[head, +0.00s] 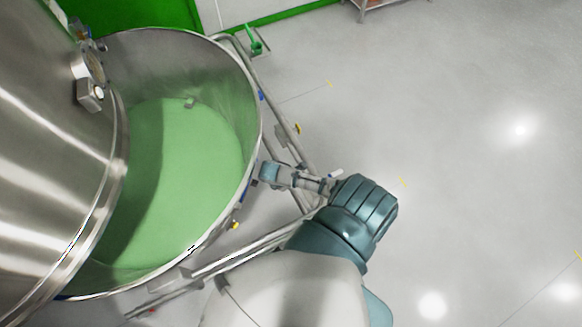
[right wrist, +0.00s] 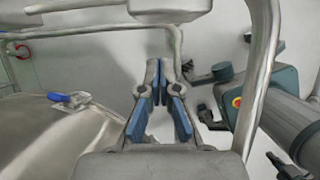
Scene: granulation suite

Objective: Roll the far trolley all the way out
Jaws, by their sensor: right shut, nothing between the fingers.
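A trolley with a tubular steel frame (head: 283,118) carries a wide steel bowl (head: 228,68) at the left of the head view. Pale green powder (head: 190,160) lies in the bowl. I cannot tell from these frames whether this is the far trolley. My right gripper (head: 268,172) is beside the bowl's right side, over the frame. In the right wrist view its blue-padded fingers (right wrist: 162,78) are shut with nothing between them. Steel tubes (right wrist: 265,60) run around the gripper there, apart from the fingertips. My left gripper is not in view.
A large steel vessel (head: 45,150) overhangs the bowl's left side. A green floor edge (head: 285,15) and a small rack (head: 372,8) are at the back. The grey floor (head: 460,130) to the right is clear.

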